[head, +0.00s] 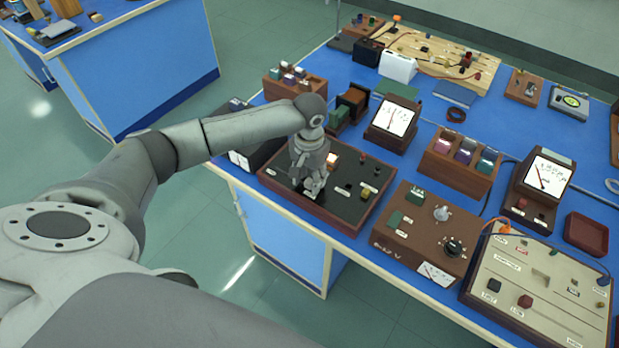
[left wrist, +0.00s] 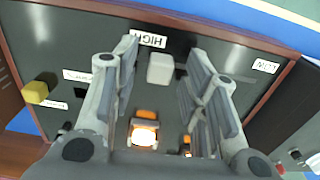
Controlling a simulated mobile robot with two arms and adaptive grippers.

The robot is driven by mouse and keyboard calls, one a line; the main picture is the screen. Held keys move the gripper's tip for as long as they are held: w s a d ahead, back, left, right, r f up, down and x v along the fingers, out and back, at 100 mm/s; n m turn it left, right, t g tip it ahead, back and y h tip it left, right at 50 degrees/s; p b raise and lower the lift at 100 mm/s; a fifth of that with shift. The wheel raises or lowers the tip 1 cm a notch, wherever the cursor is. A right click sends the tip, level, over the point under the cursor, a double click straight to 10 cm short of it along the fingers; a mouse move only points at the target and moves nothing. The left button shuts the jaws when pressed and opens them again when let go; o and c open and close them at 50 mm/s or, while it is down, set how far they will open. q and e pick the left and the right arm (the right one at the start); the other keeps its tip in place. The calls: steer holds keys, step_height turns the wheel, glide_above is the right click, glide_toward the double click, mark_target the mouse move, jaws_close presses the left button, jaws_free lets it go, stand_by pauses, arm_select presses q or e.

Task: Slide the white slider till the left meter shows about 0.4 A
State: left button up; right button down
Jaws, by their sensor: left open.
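The white slider (left wrist: 160,68) is a small pale block on a dark panel (left wrist: 225,62) with a wooden frame. In the left wrist view it lies between the two fingers of my left gripper (left wrist: 164,55), with gaps on both sides. My left gripper (head: 312,190) is open and points down over the left part of this panel (head: 345,207) in the head view, where I cannot make out the slider. The left meter (head: 395,119) stands behind the panel with a white dial; its reading is too small to tell. My right gripper is not in view.
An orange-lit switch (left wrist: 145,132) and a yellow knob (left wrist: 35,92) are on the panel. A label reading HIGH (left wrist: 150,40) is beside the slider. A brown control box (head: 425,232) and a second meter (head: 546,176) stand to the right. Several wooden blocks crowd behind.

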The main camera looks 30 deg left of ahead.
mark_target(310, 181)
arm_select(q)
step_height(310, 181, up, 12)
steer(key=shift+f, duration=0.25)
stand_by(0.5)
